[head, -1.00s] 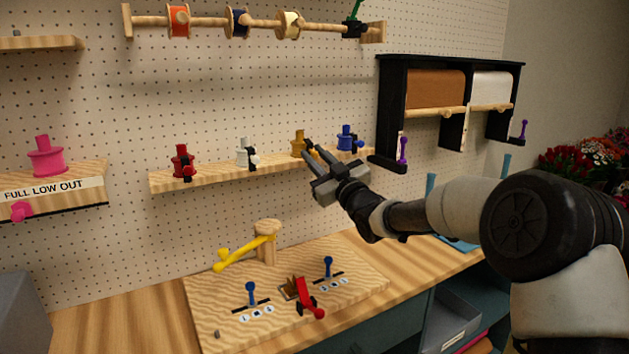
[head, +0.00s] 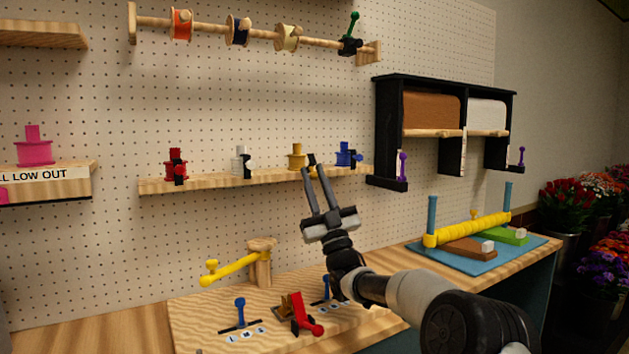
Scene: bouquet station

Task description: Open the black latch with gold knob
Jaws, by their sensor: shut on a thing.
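The gold knob (head: 297,157) stands on the wooden ledge, between the white and blue ones. The small dark piece (head: 311,159) just right of it looks like its black latch, partly hidden by my fingertips. My gripper (head: 311,171) reaches up to the ledge from below right. Its two fingers come close together at this dark piece and appear shut on the latch. The exact contact and the latch's angle are too small to tell.
Red (head: 175,165), white (head: 242,160) and blue (head: 344,155) knobs with black latches share the wooden ledge (head: 210,184). A black paper-roll rack (head: 389,130) stands to the right. Below are a board with levers (head: 200,310) and a yellow roll (head: 470,229).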

